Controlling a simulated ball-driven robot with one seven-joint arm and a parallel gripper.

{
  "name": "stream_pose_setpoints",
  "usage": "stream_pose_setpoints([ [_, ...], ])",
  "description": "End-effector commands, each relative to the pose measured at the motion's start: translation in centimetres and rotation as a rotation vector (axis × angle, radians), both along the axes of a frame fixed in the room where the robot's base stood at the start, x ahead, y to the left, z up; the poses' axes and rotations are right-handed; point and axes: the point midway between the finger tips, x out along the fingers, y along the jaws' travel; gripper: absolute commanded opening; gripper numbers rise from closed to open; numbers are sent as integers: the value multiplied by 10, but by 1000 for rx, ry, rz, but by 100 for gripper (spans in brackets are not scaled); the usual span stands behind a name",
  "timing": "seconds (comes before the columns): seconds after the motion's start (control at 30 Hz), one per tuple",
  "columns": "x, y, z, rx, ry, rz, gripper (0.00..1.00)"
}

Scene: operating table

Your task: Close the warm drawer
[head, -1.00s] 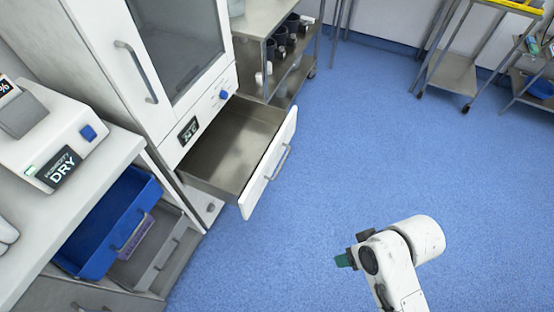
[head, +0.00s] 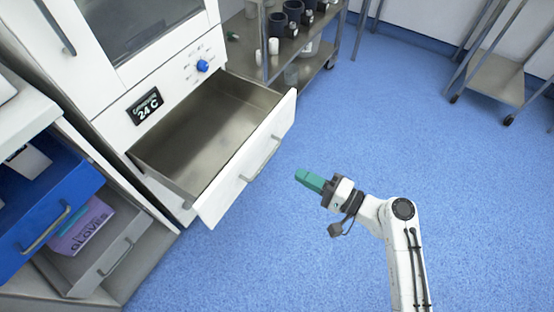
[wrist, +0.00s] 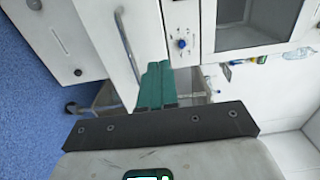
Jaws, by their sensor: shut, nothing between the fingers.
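The warm drawer (head: 205,130) is pulled open from the white cabinet, under a display reading 24 C. It is empty inside. Its white front (head: 247,160) carries a grey bar handle (head: 262,158). My gripper (head: 301,175), with green fingers, is shut and empty. It is to the right of the drawer front, apart from it, and points toward it. In the wrist view the green fingers (wrist: 157,85) lie together, with the drawer front and its handle (wrist: 127,45) beyond them at upper left.
A blue drawer (head: 55,205) and a grey drawer (head: 110,250) with a purple glove box (head: 82,228) stand open at lower left. A steel cart (head: 310,65) with dark cups is behind the warm drawer. Blue floor (head: 420,130) is clear to the right.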

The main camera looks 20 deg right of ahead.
Motion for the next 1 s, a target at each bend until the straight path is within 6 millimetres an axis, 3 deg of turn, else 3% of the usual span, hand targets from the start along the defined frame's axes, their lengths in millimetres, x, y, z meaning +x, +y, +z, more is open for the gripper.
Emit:
stream_pose_setpoints([
  [0.17,18,14,1,0,-1,5,0],
  [0.6,85,63,1,-3,-1,6,0],
  [0.8,104,78,1,-1,0,5,0],
  [1.0,110,81,1,-3,0,3,0],
])
